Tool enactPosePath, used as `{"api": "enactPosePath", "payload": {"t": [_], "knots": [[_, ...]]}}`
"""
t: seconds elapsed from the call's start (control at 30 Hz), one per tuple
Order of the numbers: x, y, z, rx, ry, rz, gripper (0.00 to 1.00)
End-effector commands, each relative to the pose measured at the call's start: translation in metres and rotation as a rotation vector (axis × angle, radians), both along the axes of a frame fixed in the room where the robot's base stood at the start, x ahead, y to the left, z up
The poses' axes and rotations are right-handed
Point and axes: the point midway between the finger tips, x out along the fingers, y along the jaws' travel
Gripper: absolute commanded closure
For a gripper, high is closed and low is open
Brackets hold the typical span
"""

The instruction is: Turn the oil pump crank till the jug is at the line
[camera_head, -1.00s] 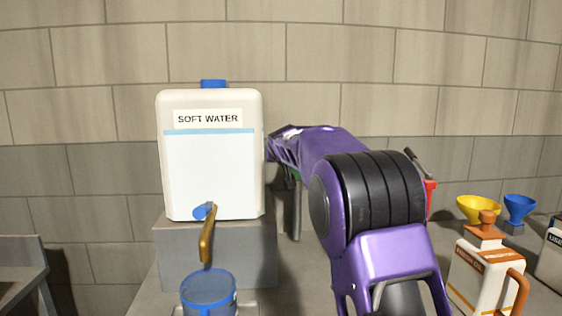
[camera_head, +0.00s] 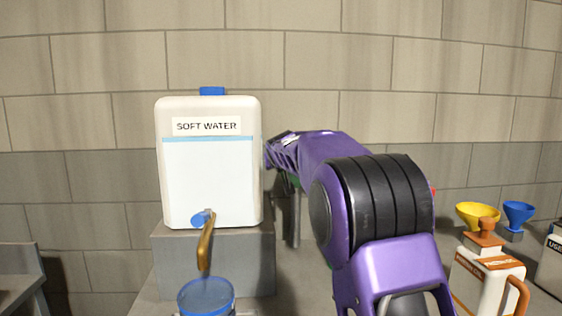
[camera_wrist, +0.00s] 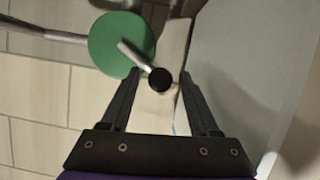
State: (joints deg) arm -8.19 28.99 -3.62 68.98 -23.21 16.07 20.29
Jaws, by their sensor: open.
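In the wrist view a green round disc (camera_wrist: 121,44) carries a short metal crank arm (camera_wrist: 133,55) that ends in a black knob (camera_wrist: 160,79). My gripper (camera_wrist: 160,82) is open, with one finger on each side of the knob. I cannot tell whether either finger touches it. In the head view my arm hides my gripper and nearly all of the pump; only a sliver of green and a grey post (camera_head: 292,218) show under it. I cannot make out the pump's jug or its line in either view.
At right are a white jug with a brown cap (camera_head: 486,275), a yellow funnel (camera_head: 478,215) and a blue funnel (camera_head: 517,214).

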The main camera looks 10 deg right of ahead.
Motion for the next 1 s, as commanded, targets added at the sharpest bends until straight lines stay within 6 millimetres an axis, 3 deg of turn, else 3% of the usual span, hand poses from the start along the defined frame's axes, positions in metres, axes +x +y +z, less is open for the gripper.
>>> {"api": "enactPosePath", "payload": {"t": [0.6, 0.8, 1.0], "knots": [[-0.114, 0.005, 0.047, 0.001, -0.002, 0.001, 0.38], [-0.139, 0.006, 0.057, 0.0, 0.0, 0.001, 0.38], [-0.149, 0.006, 0.06, 0.001, 0.001, -0.001, 0.38]]}}
